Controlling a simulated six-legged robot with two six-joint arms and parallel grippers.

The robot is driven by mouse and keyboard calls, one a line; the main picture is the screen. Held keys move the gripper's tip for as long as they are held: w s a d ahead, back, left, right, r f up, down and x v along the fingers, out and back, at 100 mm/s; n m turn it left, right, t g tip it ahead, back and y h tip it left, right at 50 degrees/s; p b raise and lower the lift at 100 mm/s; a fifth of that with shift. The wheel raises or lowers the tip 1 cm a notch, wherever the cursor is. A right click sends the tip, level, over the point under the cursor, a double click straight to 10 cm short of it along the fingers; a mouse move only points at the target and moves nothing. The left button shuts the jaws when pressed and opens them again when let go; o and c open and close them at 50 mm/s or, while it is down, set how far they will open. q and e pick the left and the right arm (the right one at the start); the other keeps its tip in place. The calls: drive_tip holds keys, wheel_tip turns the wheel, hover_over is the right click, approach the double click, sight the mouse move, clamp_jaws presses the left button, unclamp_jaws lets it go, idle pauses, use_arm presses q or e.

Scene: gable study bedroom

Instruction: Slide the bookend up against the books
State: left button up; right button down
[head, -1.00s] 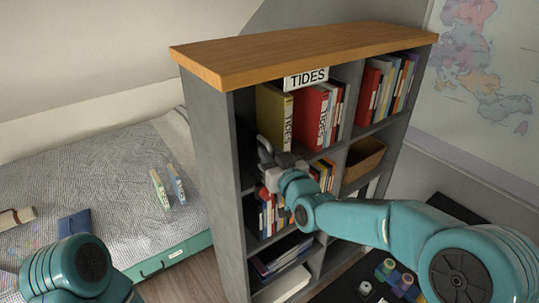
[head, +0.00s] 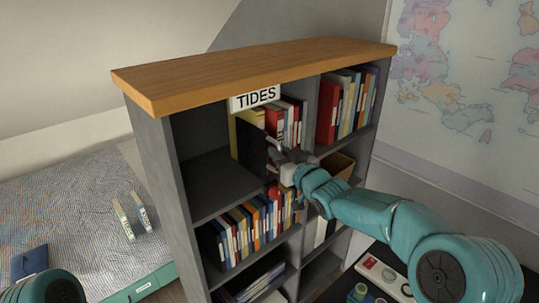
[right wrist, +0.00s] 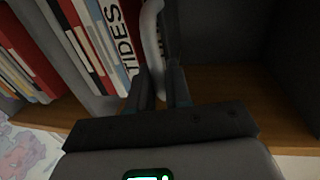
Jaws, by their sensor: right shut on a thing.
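The dark bookend (head: 251,139) stands upright in the upper left compartment of the bookcase, at the left side of the books. It hides part of a yellow book (head: 238,150); red and other books (head: 291,115) stand to its right. My right gripper (head: 277,158) is at the front of this compartment, shut on the bookend's pale curved handle. In the right wrist view the handle (right wrist: 152,38) rises between the fingers (right wrist: 162,92), close beside a spine marked TIDES (right wrist: 119,40). I cannot tell if the plate touches the books. My left gripper is out of view.
The compartment's floor (head: 215,185) is bare left of the bookend. Books (head: 250,225) fill the compartment below. A bed (head: 75,220) lies to the left.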

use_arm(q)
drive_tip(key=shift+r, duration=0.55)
use_arm(e)
drive_tip(key=shift+w+d+r, duration=0.25)
drive_tip(key=shift+w+d, duration=0.15)
drive_tip(key=shift+d, duration=0.15)
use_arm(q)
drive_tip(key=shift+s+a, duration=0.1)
use_arm(e)
drive_tip(key=c, duration=1.3)
unclamp_jaws()
drive_tip(key=shift+o, duration=0.3)
drive_tip(key=shift+s+r, duration=0.1)
drive_tip(key=shift+s, duration=0.2)
use_arm(q)
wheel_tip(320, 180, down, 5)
drive_tip(key=b, duration=0.5)
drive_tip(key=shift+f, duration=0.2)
use_arm(e)
drive_tip(key=v, duration=1.6)
